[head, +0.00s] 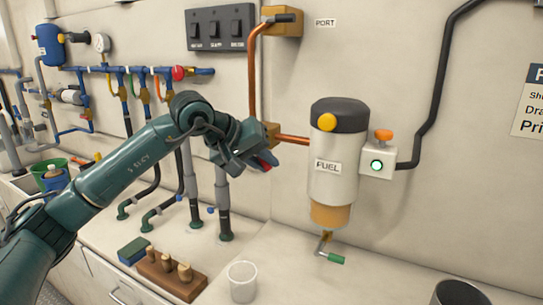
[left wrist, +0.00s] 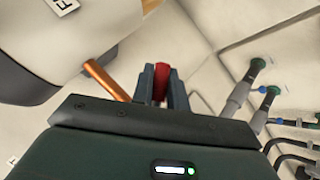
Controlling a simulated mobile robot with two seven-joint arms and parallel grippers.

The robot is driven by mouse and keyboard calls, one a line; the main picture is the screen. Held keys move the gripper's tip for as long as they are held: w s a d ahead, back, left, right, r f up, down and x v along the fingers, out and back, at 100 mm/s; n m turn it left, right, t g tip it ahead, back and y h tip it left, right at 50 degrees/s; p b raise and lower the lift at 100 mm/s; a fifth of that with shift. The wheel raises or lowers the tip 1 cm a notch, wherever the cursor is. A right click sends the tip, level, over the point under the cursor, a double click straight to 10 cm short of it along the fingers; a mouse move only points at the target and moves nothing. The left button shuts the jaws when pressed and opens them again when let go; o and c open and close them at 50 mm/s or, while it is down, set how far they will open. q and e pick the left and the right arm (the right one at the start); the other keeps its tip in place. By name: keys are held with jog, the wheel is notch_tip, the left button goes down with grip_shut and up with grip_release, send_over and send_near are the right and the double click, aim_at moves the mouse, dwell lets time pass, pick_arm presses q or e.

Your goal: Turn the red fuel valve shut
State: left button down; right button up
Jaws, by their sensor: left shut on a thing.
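The red fuel valve handle (head: 271,158) shows only as a small red piece at the tip of my left gripper (head: 257,156). It sits below a brass block on the copper pipe (head: 252,90), left of the fuel filter. In the left wrist view the red handle (left wrist: 161,80) is between the two dark fingers of my left gripper (left wrist: 161,86), which are shut on it. Most of the handle and the valve body are hidden by the gripper. My right gripper is in neither view.
The FUEL filter (head: 335,160) stands close to the right, with a green-handled drain (head: 334,258) below. Grey hoses (head: 222,200) rise just below my left gripper. A wooden plug block (head: 170,275) and a clear cup (head: 242,280) are on the ledge.

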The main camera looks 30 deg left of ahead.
pick_arm(q)
jog(key=shift+a+m+y, duration=0.3)
jog(key=shift+m+y, duration=0.2)
jog(key=shift+y, duration=0.3)
jog(key=a+m+y, duration=0.1)
jog(key=y, duration=0.1)
jog(key=a+m+y+p, duration=0.1)
jog(key=y, duration=0.1)
jog(key=shift+f, duration=0.4)
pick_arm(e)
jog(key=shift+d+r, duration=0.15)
pick_arm(q)
jog(key=c, duration=1.4)
grip_release()
